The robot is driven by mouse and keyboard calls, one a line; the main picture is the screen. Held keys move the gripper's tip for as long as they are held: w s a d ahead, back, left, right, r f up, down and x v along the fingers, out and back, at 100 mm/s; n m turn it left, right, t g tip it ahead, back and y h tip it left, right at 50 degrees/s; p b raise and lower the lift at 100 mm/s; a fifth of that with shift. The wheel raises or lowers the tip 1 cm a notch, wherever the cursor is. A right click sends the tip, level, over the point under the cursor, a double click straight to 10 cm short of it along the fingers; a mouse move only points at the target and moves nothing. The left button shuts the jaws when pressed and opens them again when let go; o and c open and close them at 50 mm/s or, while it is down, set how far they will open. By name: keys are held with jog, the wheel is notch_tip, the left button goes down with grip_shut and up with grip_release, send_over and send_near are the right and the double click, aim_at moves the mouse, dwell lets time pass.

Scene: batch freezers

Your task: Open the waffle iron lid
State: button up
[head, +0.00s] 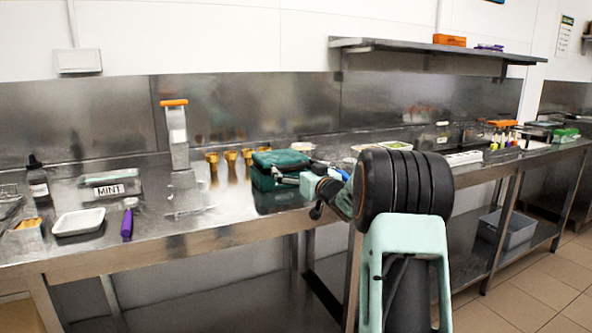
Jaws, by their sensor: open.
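The waffle iron (268,181) is a dark green, boxy appliance on the steel counter. Its ridged green lid (281,158) lies down over the base and looks shut. My gripper (283,178) is at the right front of the waffle iron, with its fingers pointing left toward it. The gripper looks small and partly merged with the arm behind it. It is open, with nothing seen held in it. I cannot tell whether it touches the lid. The right part of the waffle iron is hidden behind my gripper and arm.
Brass-coloured cups (231,160) and an upright dispenser with an orange top (178,135) stand left of the iron. A purple-handled scoop (127,222), white tray (79,221), MINT tub (110,189) and dark bottle (38,180) are further left. The counter's front left is partly clear.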

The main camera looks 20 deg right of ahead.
jog(key=shift+w, duration=0.4)
jog(key=c, duration=1.6)
jog(key=shift+a+r, duration=0.1)
jog(key=shift+r, duration=0.1)
